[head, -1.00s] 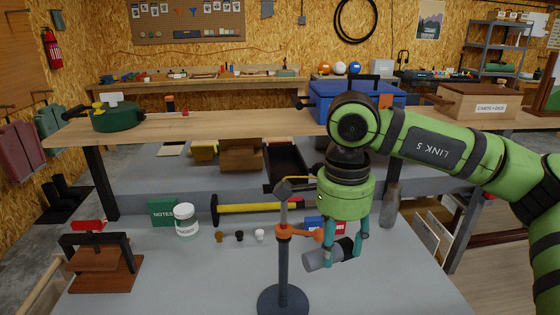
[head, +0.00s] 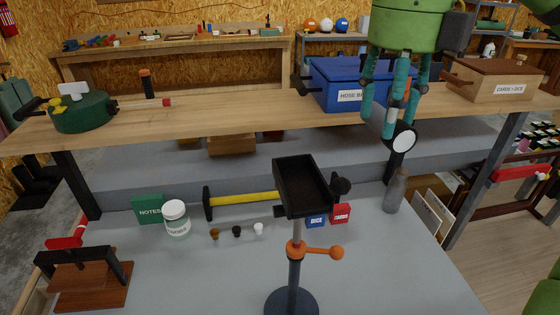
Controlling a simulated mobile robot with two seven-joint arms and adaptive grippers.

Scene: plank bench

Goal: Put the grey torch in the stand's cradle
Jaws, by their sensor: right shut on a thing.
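The stand (head: 296,268) is a dark post on a round base with an orange collar and knob. Its cradle (head: 302,180) is a black open-topped tray, tilted and empty. My right gripper (head: 398,125), green with teal fingers, is at the upper right, apart from the cradle. It is shut on the grey torch (head: 404,140), whose pale round face and dark rim show at the fingertips. The fingers hide part of the torch, and how far its dark body reaches below is unclear. My left gripper is not in view.
A raised plank (head: 225,118) crosses behind, bearing a blue box (head: 335,75), a wooden box (head: 492,80) and a green round case (head: 82,112). On the grey bench are a white jar (head: 176,222), a yellow-handled hammer (head: 240,198), a grey bottle (head: 395,192) and a wooden press (head: 90,280).

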